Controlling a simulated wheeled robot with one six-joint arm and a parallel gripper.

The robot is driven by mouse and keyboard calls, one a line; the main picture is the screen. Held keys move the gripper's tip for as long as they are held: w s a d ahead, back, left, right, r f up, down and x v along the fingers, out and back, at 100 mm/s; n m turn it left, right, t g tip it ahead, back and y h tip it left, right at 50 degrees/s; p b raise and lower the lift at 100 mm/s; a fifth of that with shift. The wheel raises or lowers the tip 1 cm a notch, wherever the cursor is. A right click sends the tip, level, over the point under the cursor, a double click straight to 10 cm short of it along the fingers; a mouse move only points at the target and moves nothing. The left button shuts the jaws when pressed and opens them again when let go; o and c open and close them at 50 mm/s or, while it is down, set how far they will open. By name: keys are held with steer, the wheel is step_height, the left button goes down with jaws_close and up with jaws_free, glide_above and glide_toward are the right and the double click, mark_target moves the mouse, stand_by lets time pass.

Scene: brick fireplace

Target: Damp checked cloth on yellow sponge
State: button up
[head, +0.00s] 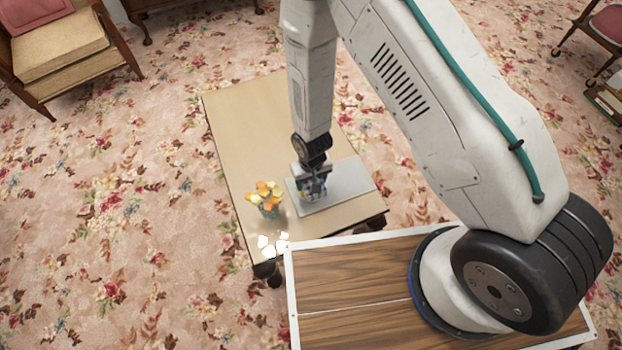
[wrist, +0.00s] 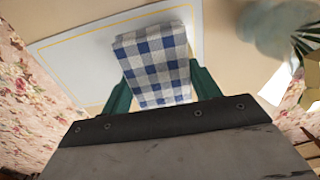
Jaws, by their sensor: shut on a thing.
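The blue-and-white checked cloth (wrist: 152,60) is a folded block between the green fingers of my gripper (wrist: 161,90) in the wrist view. My gripper is shut on it, one finger at each side. In the head view my gripper (head: 313,180) is low over the pale board on the table, with a small bluish patch of the cloth (head: 314,191) at its tips. I cannot make out a yellow sponge in either view; the cloth and my gripper hide what is under them. I cannot tell whether the cloth touches anything below.
The pale board (head: 352,186) has a thin yellow line in the wrist view (wrist: 75,55). A vase of orange and yellow flowers (head: 265,196) stands close left of my gripper. Bright white shapes (head: 272,245) lie at the near table edge. The far part of the table (head: 245,115) is clear.

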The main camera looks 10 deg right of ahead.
mark_target(312, 181)
steer(key=shift+f, duration=0.55)
stand_by(1.3)
steer(key=shift+r, duration=3.5)
